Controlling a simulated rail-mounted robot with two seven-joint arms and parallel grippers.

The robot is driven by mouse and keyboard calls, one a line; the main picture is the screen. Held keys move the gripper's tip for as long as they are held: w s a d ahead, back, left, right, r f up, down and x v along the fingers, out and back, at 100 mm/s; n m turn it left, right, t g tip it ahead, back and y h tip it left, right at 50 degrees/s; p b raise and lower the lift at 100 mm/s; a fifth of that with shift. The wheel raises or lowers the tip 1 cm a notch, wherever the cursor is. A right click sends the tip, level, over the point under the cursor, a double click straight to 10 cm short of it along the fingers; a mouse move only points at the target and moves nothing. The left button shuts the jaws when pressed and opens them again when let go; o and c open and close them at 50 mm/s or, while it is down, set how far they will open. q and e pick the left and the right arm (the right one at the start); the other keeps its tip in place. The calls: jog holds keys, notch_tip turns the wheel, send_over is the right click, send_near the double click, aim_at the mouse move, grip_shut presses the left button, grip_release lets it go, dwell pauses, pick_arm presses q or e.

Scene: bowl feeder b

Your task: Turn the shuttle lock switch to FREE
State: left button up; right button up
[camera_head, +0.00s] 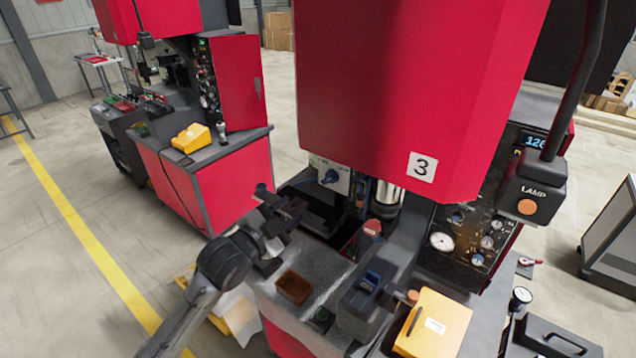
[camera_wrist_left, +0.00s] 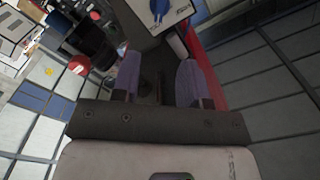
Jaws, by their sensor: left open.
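A blue rotary knob (camera_head: 329,177) sits on a pale panel (camera_head: 318,162) on the side of the red machine marked 3; it looks like the shuttle lock switch. Its lettering is too small to read, so I cannot tell its setting. In the left wrist view the blue knob (camera_wrist_left: 159,8) is at the top edge, partly cut off, beyond my fingertips. My left gripper (camera_head: 279,203) is open and empty, to the lower left of the knob and apart from it. Its two fingers (camera_wrist_left: 157,72) stand spread in the wrist view. My right gripper is not in view.
Below the panel is a metal worktop with a brown tray (camera_head: 294,288). A red-capped part (camera_head: 372,228) and a yellow box (camera_head: 434,325) stand to the right. The red housing (camera_head: 400,90) overhangs the work area. Open floor lies left of my arm.

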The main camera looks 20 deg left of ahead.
aim_at(326, 181)
pick_arm(q)
jog(key=p+x, duration=0.2)
jog(key=x, duration=0.9)
jog(key=shift+w+d, duration=0.2)
jog(key=shift+w, duration=0.15)
jog(key=shift+x, duration=0.85)
grip_shut()
